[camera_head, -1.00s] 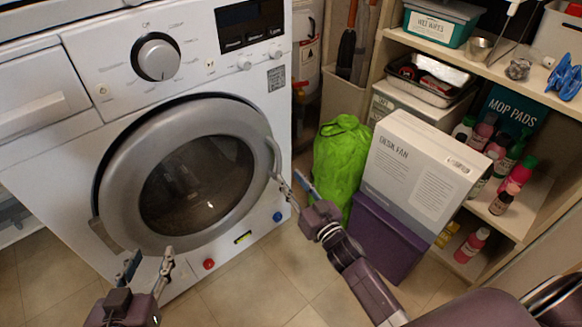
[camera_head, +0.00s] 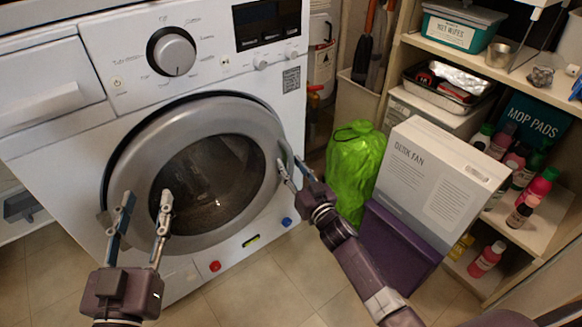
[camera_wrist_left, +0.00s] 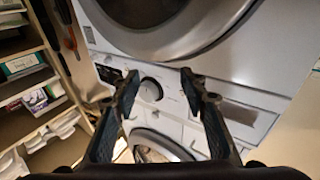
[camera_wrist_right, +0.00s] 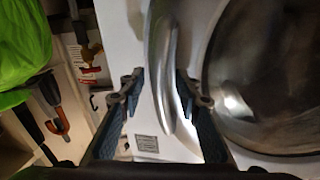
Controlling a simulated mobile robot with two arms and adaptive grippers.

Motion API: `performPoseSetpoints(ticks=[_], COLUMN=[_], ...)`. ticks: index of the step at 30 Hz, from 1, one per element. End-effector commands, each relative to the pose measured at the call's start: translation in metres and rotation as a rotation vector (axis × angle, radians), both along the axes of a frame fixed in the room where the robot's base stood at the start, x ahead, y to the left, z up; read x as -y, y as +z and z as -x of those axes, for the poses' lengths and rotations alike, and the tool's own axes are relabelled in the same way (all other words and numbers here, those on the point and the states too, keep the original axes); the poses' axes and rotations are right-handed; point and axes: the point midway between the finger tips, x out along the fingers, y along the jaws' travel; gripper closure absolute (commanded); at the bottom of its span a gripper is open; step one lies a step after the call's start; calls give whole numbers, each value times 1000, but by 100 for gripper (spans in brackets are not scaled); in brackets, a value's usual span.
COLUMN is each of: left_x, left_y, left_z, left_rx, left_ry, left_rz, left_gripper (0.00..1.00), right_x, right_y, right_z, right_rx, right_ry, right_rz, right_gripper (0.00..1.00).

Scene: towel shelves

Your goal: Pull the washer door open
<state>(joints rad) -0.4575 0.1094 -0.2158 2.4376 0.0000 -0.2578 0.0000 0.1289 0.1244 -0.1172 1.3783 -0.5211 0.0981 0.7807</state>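The white washer (camera_head: 95,130) stands at the left in the head view. Its round grey-rimmed door (camera_head: 132,165) looks shut. The door's curved handle (camera_head: 284,153) is on the door's right edge, and it shows in the right wrist view as a silver bar (camera_wrist_right: 163,60). My right gripper (camera_head: 291,173) is open at the handle. In the right wrist view (camera_wrist_right: 160,88) its fingers stand either side of the bar's lower part; contact is unclear. My left gripper (camera_head: 144,205) is open and empty before the door's lower left.
A desk fan box (camera_head: 425,185) on a purple box (camera_head: 395,250) and a green bag (camera_head: 355,165) stand right of the washer, close to my right arm. Shelves (camera_head: 535,85) with bottles are further right. Tiled floor (camera_head: 265,290) shows in front.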

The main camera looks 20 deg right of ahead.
Motion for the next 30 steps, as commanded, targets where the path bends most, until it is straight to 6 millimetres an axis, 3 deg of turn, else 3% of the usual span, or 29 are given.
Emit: performPoseSetpoints(ticks=[5,14,27,30], left_x=[0,0,0,-1], left_y=[0,0,-1,-12], left_z=[0,0,0,-1], left_rx=[0,-1,-9,-59], left_ry=[0,0,1,3], left_rz=[0,0,-2,-15], left_gripper=[60,60,60,60], right_x=[0,0,1,1], right_y=[0,0,0,0], right_z=[0,0,2,5], right_rx=[-1,-1,-1,-2], right_ry=[0,0,1,6], right_rz=[0,0,-1,-1], right_gripper=[69,100,100,100])
